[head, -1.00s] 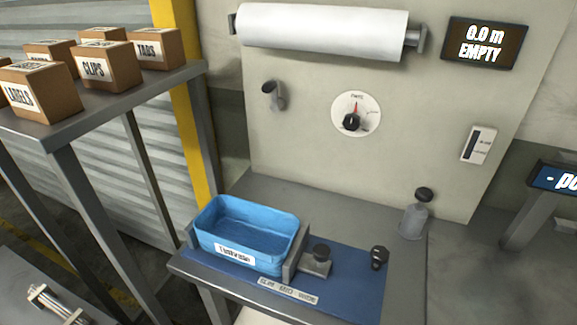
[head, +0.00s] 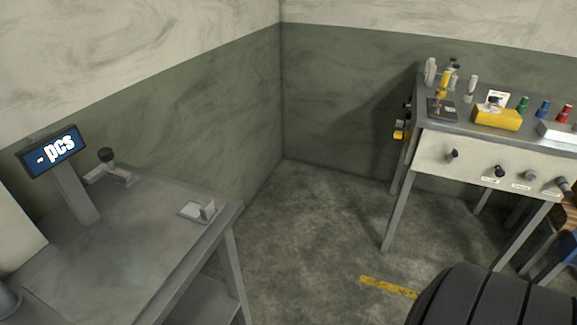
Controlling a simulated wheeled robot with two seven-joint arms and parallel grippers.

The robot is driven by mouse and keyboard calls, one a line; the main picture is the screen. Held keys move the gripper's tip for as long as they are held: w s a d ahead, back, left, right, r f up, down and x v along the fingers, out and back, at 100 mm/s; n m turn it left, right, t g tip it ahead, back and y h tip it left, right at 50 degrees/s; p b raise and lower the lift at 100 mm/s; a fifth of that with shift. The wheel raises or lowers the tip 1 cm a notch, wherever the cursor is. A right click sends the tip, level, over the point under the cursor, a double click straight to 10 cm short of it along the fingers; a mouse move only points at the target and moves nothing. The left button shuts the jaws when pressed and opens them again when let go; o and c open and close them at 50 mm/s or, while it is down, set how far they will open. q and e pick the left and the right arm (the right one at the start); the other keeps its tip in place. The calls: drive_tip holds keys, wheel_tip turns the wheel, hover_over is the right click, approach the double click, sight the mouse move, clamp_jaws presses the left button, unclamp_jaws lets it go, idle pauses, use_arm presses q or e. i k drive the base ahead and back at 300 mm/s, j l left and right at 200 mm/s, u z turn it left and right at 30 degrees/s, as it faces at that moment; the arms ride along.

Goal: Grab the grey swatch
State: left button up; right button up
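I cannot make out a grey swatch in the head view. Neither of my grippers is in view. A grey table (head: 130,245) stands at the left, with a small pale plate with an upright piece (head: 200,211) near its right corner. A grey-topped bench (head: 490,128) at the right carries several small items, too small to identify surely.
A display reading "- pcs" (head: 52,152) and a black-knobbed device (head: 110,165) stand on the left table. A yellow box (head: 497,118) and coloured bottles sit on the right bench. Concrete floor (head: 310,235) between them is clear. A black ribbed shape fills the lower right.

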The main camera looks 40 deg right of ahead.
sight(196, 206)
drive_tip(key=z, duration=0.75)
drive_tip(key=l+u, duration=0.2)
drive_tip(key=i+j, duration=0.05)
